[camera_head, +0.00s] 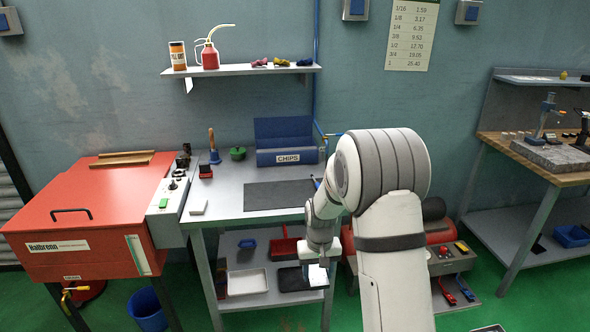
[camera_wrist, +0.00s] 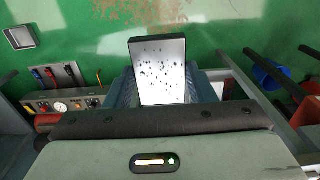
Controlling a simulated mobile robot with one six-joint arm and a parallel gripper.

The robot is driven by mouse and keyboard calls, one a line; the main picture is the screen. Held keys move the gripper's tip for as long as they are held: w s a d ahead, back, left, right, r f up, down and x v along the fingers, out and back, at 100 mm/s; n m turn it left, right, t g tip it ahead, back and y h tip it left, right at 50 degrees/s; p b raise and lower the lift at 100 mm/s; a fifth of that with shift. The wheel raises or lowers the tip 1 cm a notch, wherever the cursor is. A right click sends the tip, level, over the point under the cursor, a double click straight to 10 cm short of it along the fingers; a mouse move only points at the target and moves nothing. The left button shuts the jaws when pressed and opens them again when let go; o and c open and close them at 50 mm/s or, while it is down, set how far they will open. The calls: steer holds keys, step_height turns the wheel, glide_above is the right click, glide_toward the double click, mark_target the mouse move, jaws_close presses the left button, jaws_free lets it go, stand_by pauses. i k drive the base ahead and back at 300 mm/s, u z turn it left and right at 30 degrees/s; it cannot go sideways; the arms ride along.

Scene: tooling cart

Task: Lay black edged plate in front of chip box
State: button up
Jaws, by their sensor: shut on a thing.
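The chip box (camera_head: 287,157) is a blue bin labelled CHIPS, at the back of the grey bench top. A flat dark mat (camera_head: 278,195) lies in front of it. My gripper (camera_head: 318,262) hangs low at the bench's front right, below the top's level. It is shut on the black edged plate (camera_wrist: 162,72), a pale, dark-speckled rectangular face with a black rim. In the wrist view the plate stands out between the fingers of my gripper (camera_wrist: 164,88). In the head view only a small white part of the plate (camera_head: 317,274) shows.
The lower shelf holds trays (camera_head: 247,281). A red cabinet (camera_head: 85,215) stands left, a wooden-topped bench (camera_head: 540,165) right.

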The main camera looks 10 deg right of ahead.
mark_target(290, 172)
steer(key=u, duration=0.05)
steer(key=i, duration=1.95)
